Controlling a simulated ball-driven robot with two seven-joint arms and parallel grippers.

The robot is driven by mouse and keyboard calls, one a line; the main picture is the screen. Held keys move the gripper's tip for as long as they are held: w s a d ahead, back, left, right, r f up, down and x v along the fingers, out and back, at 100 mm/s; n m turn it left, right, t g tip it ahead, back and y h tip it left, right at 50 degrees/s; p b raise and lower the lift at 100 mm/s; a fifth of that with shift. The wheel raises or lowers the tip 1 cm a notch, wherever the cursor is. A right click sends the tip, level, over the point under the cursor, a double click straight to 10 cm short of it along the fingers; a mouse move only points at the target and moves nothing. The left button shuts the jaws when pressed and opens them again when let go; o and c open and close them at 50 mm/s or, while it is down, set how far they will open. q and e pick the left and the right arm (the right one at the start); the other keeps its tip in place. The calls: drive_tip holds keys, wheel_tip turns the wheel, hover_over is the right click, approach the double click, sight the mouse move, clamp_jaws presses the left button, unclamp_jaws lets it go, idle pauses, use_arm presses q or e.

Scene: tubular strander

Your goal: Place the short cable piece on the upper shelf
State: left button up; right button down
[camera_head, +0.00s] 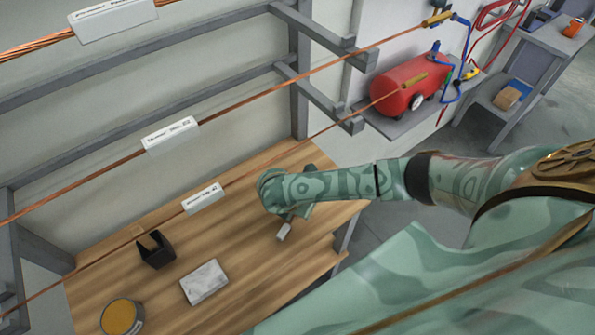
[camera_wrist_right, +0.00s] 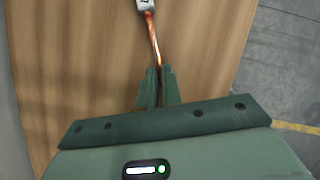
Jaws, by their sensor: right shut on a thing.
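My right gripper (camera_head: 291,215) is over the wooden table, left of the table's right end. In the right wrist view its two fingers (camera_wrist_right: 158,76) are shut on a short copper cable piece (camera_wrist_right: 154,40). The cable piece sticks out beyond the fingertips and has a white tag (camera_wrist_right: 146,4), partly cut off by the frame. The tag also shows in the head view (camera_head: 284,231). A grey wall rack has upper bars (camera_head: 312,30) and lower bars (camera_head: 322,100); I cannot tell which part is the upper shelf. My left gripper is not in view.
Long copper cables with white labels (camera_head: 171,135) (camera_head: 203,198) cross above the table (camera_head: 240,265). On it are a black holder (camera_head: 155,250), a grey block (camera_head: 204,282) and a round yellow-topped tin (camera_head: 121,317). A red compressor (camera_head: 410,84) stands behind, right.

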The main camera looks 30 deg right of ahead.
drive_tip(key=c, duration=1.6)
unclamp_jaws()
drive_tip(key=shift+a+r, duration=0.1)
drive_tip(key=shift+r, duration=0.15)
drive_tip(key=p+v, duration=0.3)
drive_tip(key=v, duration=0.2)
drive_tip(key=shift+r, duration=0.3)
drive_tip(key=s+a, duration=0.1)
drive_tip(key=a, duration=0.2)
drive_tip(key=s+a+p, duration=0.1)
drive_tip(key=s+a, duration=0.1)
drive_tip(key=a, duration=0.2)
drive_tip(key=s+a+f, duration=0.1)
drive_tip(key=s+a, duration=0.1)
drive_tip(key=a, duration=0.1)
drive_tip(key=shift+a, duration=0.4)
